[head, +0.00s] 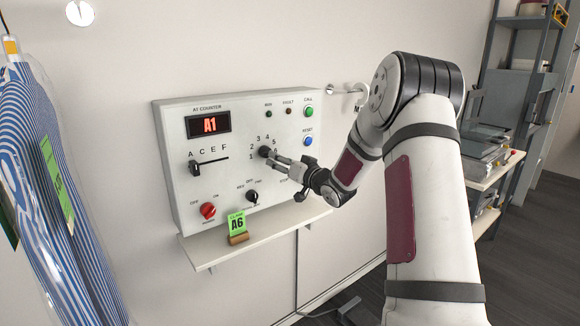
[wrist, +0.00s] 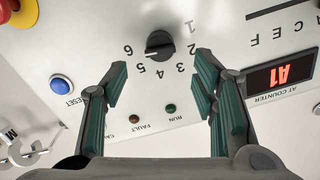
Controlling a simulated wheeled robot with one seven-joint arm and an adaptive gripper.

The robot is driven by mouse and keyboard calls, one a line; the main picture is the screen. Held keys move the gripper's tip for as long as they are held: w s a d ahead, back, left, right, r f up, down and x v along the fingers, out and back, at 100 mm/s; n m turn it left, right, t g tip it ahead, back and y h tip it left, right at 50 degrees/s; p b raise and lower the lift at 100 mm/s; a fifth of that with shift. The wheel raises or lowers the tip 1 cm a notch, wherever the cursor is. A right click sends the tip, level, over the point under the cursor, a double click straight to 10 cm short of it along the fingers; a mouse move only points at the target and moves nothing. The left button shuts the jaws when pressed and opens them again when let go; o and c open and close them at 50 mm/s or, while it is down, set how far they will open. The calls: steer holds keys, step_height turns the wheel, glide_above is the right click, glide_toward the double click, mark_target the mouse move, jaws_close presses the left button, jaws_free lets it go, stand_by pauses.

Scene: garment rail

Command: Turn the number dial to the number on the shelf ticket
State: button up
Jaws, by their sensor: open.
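The number dial (wrist: 160,45) is a black knob on the white panel, ringed by numbers 1 to 6. In the wrist view, its light mark faces the side of 5 and 6; its exact setting is unclear. The dial also shows in the head view (head: 265,152). My gripper (wrist: 160,80) is open, with the dial just beyond and between its fingertips; I cannot tell whether they touch it. In the head view, my gripper (head: 275,160) is at the dial. The green shelf ticket (head: 237,223) reads A6. The red display (head: 209,124) reads A1.
A letter slider (head: 195,170) sits at A. A red knob (head: 208,210), a black selector (head: 252,196), a green button (head: 308,112) and a blue button (head: 308,141) surround the dial. The shelf (head: 280,232) juts out below. Striped garments (head: 60,200) hang at left.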

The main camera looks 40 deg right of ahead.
steer(key=shift+s, duration=2.15)
steer(key=s+a+r+n+g+h, duration=0.1)
steer(key=s+a+r+g+h, duration=0.15)
steer(key=s+a+r, duration=0.35)
steer(key=s+a+r+g+h, duration=0.1)
steer(key=s+a+r+g, duration=0.1)
steer(key=s+a+g, duration=0.4)
steer(key=s+a+f+n+g+y, duration=0.1)
steer(key=s+a+g, duration=0.1)
steer(key=s+a, duration=0.6)
steer(key=s+a+f+n+g+y, duration=0.1)
steer(key=s+a, duration=0.6)
steer(key=s, duration=1.2)
steer(key=shift+a+f+n+g+y, duration=0.35)
steer(key=shift+f+n+g+y, duration=0.1)
steer(key=shift+f+g, duration=0.25)
